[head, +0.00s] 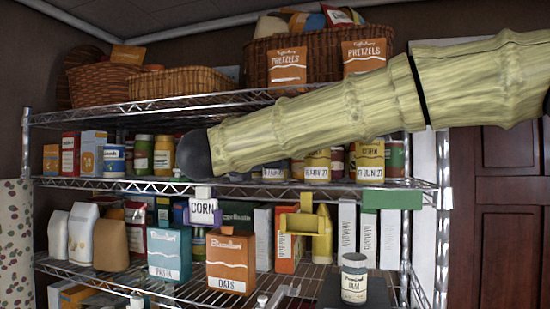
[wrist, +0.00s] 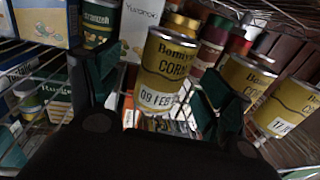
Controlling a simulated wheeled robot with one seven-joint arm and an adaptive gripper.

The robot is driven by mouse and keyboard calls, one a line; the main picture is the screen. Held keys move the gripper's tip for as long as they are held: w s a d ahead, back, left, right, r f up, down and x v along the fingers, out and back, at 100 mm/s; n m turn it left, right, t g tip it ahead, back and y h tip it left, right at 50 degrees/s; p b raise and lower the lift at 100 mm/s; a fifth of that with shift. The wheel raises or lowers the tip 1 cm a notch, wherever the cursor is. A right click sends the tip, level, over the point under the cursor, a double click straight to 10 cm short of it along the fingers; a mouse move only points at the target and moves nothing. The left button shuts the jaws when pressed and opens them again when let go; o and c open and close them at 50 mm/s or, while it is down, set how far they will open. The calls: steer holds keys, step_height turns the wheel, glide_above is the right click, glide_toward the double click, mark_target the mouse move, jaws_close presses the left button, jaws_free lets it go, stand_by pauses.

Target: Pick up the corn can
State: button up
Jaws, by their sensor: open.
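In the wrist view, a yellow corn can (wrist: 165,65) with a white "09 FEB" date label stands upright between the spread fingers of my gripper (wrist: 150,82). My gripper is open, with one dark green finger on each side of the can; I cannot tell whether either finger touches it. Two more yellow corn cans, a middle one (wrist: 243,88) and a right one (wrist: 290,108), stand to the right. In the head view, two corn cans, a left one (head: 317,166) and a right one (head: 370,162), show below my arm on the middle shelf. My gripper is hidden there.
Green and dark red cans stand close around the corn cans. Jars (head: 164,156) and boxes (head: 94,150) fill the shelf's left. Wicker baskets (head: 180,80) stand above.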

steer(key=shift+w+f, duration=0.1)
steer(key=shift+w, duration=0.45)
steer(key=shift+s+d+r+p, duration=0.4)
steer(key=shift+s+r+p, duration=0.15)
steer(key=shift+r+p, duration=0.2)
steer(key=shift+w+d+p, duration=0.2)
steer(key=shift+w+p, duration=0.15)
steer(key=shift+p, duration=0.05)
steer(key=x, duration=0.1)
steer(key=p+x, duration=0.1)
steer(key=shift+w+f, duration=0.3)
steer(key=shift+w, duration=0.15)
steer(key=shift+w+d+p, duration=0.35)
steer(key=shift+w+p, duration=0.05)
steer(key=shift+p, duration=0.1)
steer(key=shift+s, duration=0.1)
